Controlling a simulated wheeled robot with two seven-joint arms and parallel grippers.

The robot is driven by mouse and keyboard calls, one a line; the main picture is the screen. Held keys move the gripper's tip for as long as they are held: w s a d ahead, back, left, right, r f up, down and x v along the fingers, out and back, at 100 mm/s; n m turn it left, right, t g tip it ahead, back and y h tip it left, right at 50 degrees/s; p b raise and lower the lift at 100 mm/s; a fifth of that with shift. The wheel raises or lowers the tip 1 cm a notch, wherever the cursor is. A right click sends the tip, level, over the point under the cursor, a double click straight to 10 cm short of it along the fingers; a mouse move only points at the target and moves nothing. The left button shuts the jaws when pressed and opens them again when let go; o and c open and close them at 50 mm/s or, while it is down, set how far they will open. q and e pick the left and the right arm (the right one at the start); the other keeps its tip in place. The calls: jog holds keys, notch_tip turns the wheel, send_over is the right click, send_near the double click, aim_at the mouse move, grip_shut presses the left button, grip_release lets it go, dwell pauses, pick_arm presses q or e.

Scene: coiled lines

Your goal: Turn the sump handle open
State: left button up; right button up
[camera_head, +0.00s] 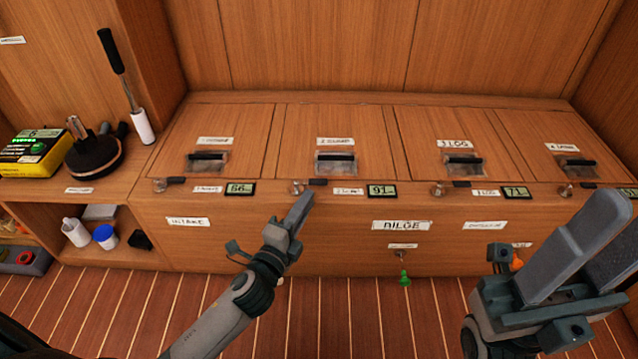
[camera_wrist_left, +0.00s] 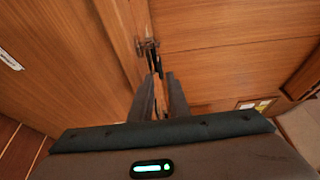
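The sump handle (camera_head: 318,182) is a small dark lever beside a metal valve knob (camera_head: 297,187) on the bench's front edge. It lies roughly sideways, left of a small label and a display reading 91. My left gripper (camera_head: 303,200) is just in front of and below it in the head view. In the left wrist view, the two fingers (camera_wrist_left: 161,77) are a narrow gap apart, with the metal valve (camera_wrist_left: 148,46) just beyond the tips. Whether they touch the lever is unclear. My right gripper (camera_head: 622,222) is open and empty at the lower right.
Similar levers with displays line the bench edge, including one at the left (camera_head: 168,183) and one further right (camera_head: 447,188). A green tag (camera_head: 404,278) hangs below the bilge label (camera_head: 401,225). The striped floor in front is clear.

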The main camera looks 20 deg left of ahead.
aim_at(317, 185)
pick_arm(q)
jog(key=w, duration=0.2)
jog(key=w+b, duration=0.1)
jog(key=w, duration=0.2)
jog(key=w+d+b, duration=0.1)
jog(key=w, duration=0.2)
jog(key=shift+w, duration=0.1)
grip_shut()
jog(key=shift+f, duration=0.1)
dwell(1.3)
